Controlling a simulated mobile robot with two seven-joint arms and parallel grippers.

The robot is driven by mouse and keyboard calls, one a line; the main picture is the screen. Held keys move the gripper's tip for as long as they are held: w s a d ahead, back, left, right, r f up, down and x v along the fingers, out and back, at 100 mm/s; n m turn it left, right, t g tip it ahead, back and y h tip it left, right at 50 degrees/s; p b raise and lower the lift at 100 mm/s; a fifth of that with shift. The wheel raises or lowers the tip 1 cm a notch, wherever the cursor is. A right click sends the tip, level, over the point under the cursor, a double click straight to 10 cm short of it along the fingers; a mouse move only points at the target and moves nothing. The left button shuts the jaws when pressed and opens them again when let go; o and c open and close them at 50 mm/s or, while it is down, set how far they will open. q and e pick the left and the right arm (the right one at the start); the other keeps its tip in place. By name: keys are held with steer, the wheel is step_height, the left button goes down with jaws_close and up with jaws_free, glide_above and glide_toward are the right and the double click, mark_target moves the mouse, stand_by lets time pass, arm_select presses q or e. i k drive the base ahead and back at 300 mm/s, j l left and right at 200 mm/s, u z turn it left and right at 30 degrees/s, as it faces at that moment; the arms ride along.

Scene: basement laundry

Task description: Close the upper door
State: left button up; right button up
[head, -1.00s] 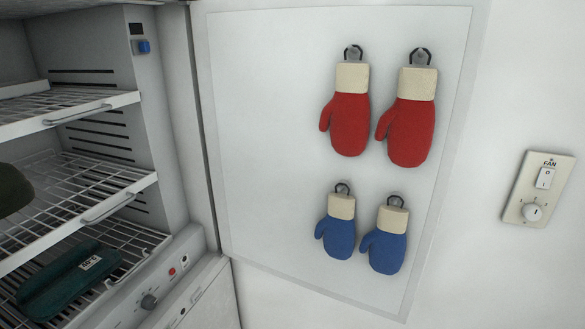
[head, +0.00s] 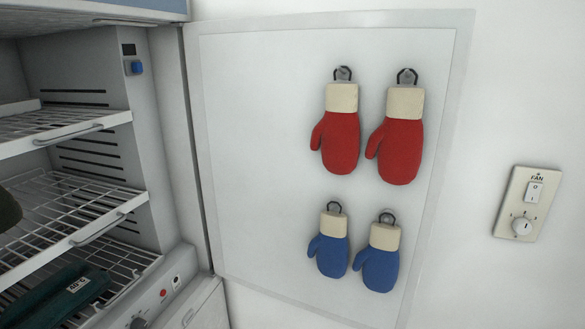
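The upper door (head: 260,140) is a flat white panel, hinged at the right side of the open cabinet (head: 150,140). It stands wide open, with its inner face toward me. Two red mitts (head: 341,140) (head: 402,148) with cream cuffs hang from hooks high on it. Two blue mitts (head: 328,252) (head: 378,267) hang from hooks below them. The door's far edge is near the wall. Neither of my grippers is in view.
Inside the cabinet are wire shelves (head: 75,205) with a dark green bundle (head: 55,297) on a lower one. A fan switch plate (head: 526,203) is on the white wall (head: 520,80) at right. A lower panel (head: 200,305) shows below the cabinet.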

mark_target(257, 85)
steer(key=k+j+u, duration=0.1)
steer(key=u, duration=0.35)
steer(key=k+j+u, duration=0.15)
steer(key=u, duration=0.3)
steer(key=k+j+u, duration=0.1)
steer(key=u, duration=0.35)
steer(key=j, duration=0.1)
